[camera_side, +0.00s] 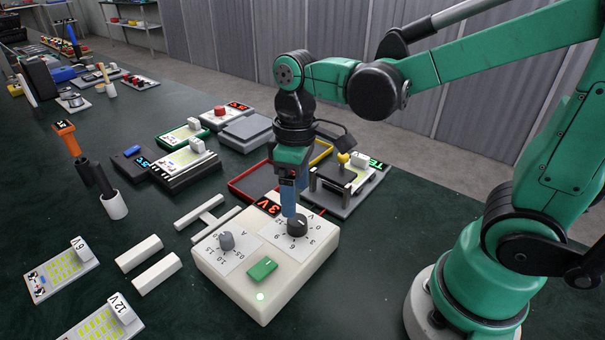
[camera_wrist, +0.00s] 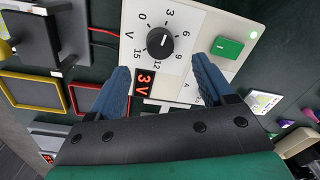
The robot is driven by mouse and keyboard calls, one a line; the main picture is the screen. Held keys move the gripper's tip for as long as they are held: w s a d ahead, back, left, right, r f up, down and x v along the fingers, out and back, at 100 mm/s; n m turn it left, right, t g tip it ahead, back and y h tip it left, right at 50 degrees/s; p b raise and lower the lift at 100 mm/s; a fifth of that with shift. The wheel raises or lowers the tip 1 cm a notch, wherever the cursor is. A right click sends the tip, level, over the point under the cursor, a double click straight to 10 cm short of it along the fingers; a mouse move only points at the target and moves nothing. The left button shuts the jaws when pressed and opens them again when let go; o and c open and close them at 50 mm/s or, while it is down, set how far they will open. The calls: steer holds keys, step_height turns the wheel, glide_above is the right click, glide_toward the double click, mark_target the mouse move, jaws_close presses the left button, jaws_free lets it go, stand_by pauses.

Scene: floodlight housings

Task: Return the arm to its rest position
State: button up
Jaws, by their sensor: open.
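My gripper (camera_side: 289,203) points down at the white power supply box (camera_side: 318,258), directly over its black voltage knob (camera_side: 297,226). In the wrist view its blue fingers (camera_wrist: 160,72) are spread apart with nothing between them. The black knob (camera_wrist: 160,42) shows just beyond the fingertips, on a dial marked 0 to 15 V. The red display (camera_wrist: 145,84) reads 3 V. From the side view I cannot tell whether the fingertips clear the knob.
A test stand (camera_side: 344,185) and red and yellow trays (camera_side: 243,186) are close behind. LED modules lie at left. The dark table is clear front right.

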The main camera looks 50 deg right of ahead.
mark_target(296, 220)
steer(key=shift+r, duration=0.2)
steer(key=shift+s+d+r+m+t, duration=0.1)
steer(key=shift+d+r+m+t, duration=0.1)
steer(key=shift+m+t, duration=0.15)
steer(key=d+m+t, duration=0.1)
steer(key=t, duration=0.1)
steer(key=d+r+m+t, duration=0.1)
steer(key=t, duration=0.1)
steer(key=r+m+t, duration=0.1)
steer(key=m+t, duration=0.1)
steer(key=shift+s+d+t+h, duration=0.1)
steer(key=shift+d+t+h, duration=0.2)
steer(key=shift+d+t, duration=0.1)
stand_by(3.4)
steer(key=a+n+g, duration=0.1)
steer(key=g, duration=0.1)
steer(key=a+f+n+g, duration=0.1)
steer(key=n+g, duration=0.1)
steer(key=shift+a+f+g, duration=0.15)
steer(key=shift+a+g, duration=0.1)
steer(key=shift+a, duration=0.05)
steer(key=shift+a+f+n+g, duration=0.55)
steer(key=shift+a+n+g, duration=0.15)
steer(key=shift+g, duration=0.5)
steer(key=shift+h, duration=0.3)
steer(key=shift+d+f, duration=0.15)
steer(key=shift+f, duration=2.7)
